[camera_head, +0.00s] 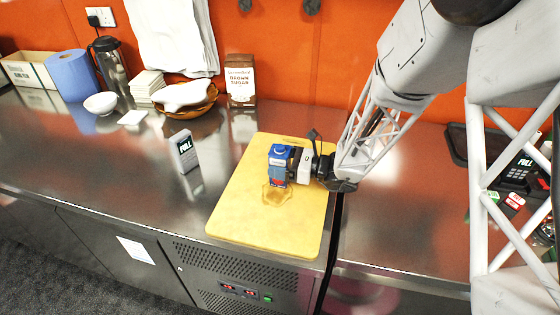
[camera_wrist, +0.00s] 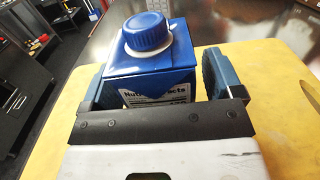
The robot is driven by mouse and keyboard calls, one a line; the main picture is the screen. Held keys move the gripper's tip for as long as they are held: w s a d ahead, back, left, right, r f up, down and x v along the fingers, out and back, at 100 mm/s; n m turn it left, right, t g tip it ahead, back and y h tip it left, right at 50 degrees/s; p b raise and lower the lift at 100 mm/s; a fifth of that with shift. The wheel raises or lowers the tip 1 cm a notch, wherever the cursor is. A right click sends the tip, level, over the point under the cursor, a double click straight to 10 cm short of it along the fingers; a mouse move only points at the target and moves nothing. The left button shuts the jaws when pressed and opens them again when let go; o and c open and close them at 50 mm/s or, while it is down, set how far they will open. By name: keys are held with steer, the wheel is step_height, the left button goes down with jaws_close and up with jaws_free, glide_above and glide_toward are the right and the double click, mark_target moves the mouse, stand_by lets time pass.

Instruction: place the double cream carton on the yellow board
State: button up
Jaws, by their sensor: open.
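The double cream carton (camera_head: 279,165) is a small blue carton with a blue screw cap. It stands upright on the yellow board (camera_head: 235,205), near the board's middle. My gripper (camera_head: 287,165) is at the carton from the right. In the wrist view the blue carton (camera_wrist: 152,60) sits between the two open fingers of my gripper (camera_wrist: 155,85), one on each side. The yellow board (camera_wrist: 265,70) spreads around it in that view. The carton's base is hidden in the wrist view. An amber see-through patch lies on the board by the carton's base.
A white and grey "FULL" box (camera_head: 184,152) stands left of the board. A brown sugar pack (camera_head: 240,80), a wooden bowl (camera_head: 190,106), a white bowl (camera_head: 100,103) and a blue paper roll (camera_head: 72,75) line the back. A card terminal (camera_head: 518,172) is at right. The counter's front left is clear.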

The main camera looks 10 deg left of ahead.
steer(key=shift+r, duration=0.15)
steer(key=shift+d, duration=6)
steer(key=shift+s+d+r+n, duration=0.1)
steer(key=shift+s+r+n, duration=0.2)
steer(key=shift+s+r, duration=0.1)
steer(key=s+d+r+n+t+h, duration=0.1)
steer(key=s+d+r+n+h, duration=0.7)
steer(key=s+d, duration=0.3)
steer(key=s+d+r+n+t+h, duration=0.1)
steer(key=s+d+r+n+h, duration=0.7)
steer(key=s, duration=0.6)
steer(key=d+n+h, duration=0.1)
steer(key=d+h, duration=0.1)
steer(key=d, duration=0.1)
steer(key=shift+s+d+r+t, duration=0.25)
steer(key=shift+s+d+t, duration=0.05)
steer(key=shift+s+d, duration=0.05)
